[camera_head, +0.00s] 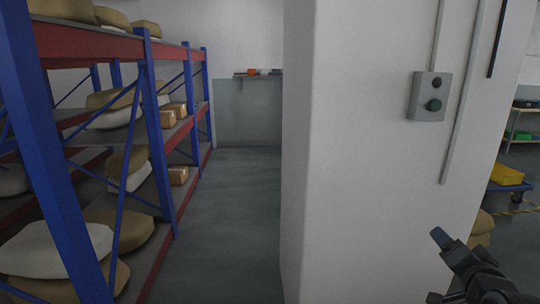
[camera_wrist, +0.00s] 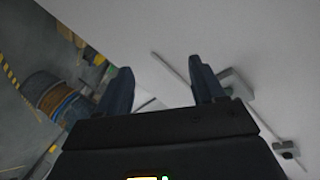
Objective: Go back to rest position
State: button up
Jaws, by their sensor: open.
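My gripper (camera_head: 440,238) shows at the lower right of the head view, in front of the white pillar (camera_head: 370,200). In the wrist view its two dark fingers (camera_wrist: 160,85) stand well apart with nothing between them, so it is open and empty. Part of my arm shows below it at the picture's edge. A grey control box (camera_head: 429,97) with two dark round buttons is fixed on the pillar, above and left of the gripper. A grey box (camera_wrist: 238,84) also shows behind the right finger in the wrist view.
A blue and red rack (camera_head: 158,140) with several sacks and boxes stands on the left. A clear floor aisle (camera_head: 228,220) runs between rack and pillar. On the right are a blue cart (camera_head: 512,187) with a yellow item (camera_head: 507,174) and shelves behind.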

jog(key=s+a+f+n+y, duration=0.15)
jog(key=s+a+f, duration=0.25)
jog(key=s, duration=0.5)
jog(key=s+a+f+n, duration=0.3)
jog(key=s+a, duration=0.1)
jog(key=s, duration=0.4)
jog(key=s+a+f+n, duration=0.2)
jog(key=s+a+f, duration=0.2)
jog(key=s, duration=0.5)
jog(key=s+a+r+n+y, duration=0.1)
jog(key=s+a+r, duration=0.1)
jog(key=s, duration=0.5)
jog(key=s+a+r+n, duration=0.2)
jog(key=s+a+r, duration=0.1)
jog(key=s, duration=0.4)
jog(key=s+a+r+n+y, duration=0.1)
jog(key=s+a+r, duration=0.1)
jog(key=s+r, duration=0.2)
jog(key=s, duration=0.3)
jog(key=shift+s+a+y, duration=0.25)
jog(key=shift+a+y, duration=0.05)
jog(key=shift+y, duration=0.05)
jog(key=shift+n, duration=0.25)
jog(key=shift+c, duration=0.4)
